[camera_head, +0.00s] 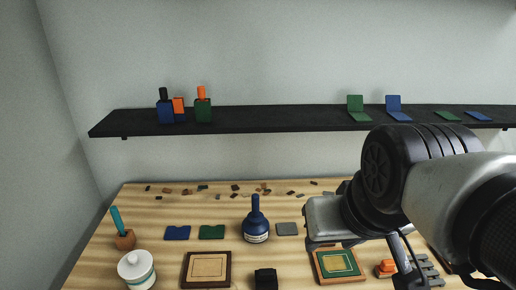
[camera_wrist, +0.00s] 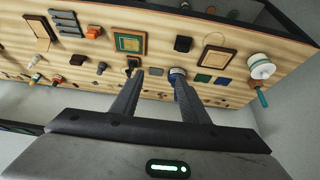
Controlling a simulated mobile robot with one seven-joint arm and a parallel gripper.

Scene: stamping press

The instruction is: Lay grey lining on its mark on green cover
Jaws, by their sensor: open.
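The grey lining (camera_head: 287,229) is a small flat grey piece lying on the table, right of the blue bottle in the head view. In the wrist view it shows small (camera_wrist: 156,71), between the fingertips but well beyond them. The green cover (camera_head: 338,255) lies in a wooden frame at the front of the table, with a tan rectangle outlined on it; it also shows in the wrist view (camera_wrist: 130,43). My gripper (camera_wrist: 158,75) is open and empty, above the table. In the head view its fingers cannot be made out.
A blue bottle (camera_head: 256,228) stands left of the lining. Flat green (camera_head: 211,232) and blue (camera_head: 177,233) pieces lie further left. A black block (camera_head: 265,278) sits between a second framed board (camera_head: 207,283) and the green cover. A dark shelf (camera_head: 250,123) runs along the wall.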

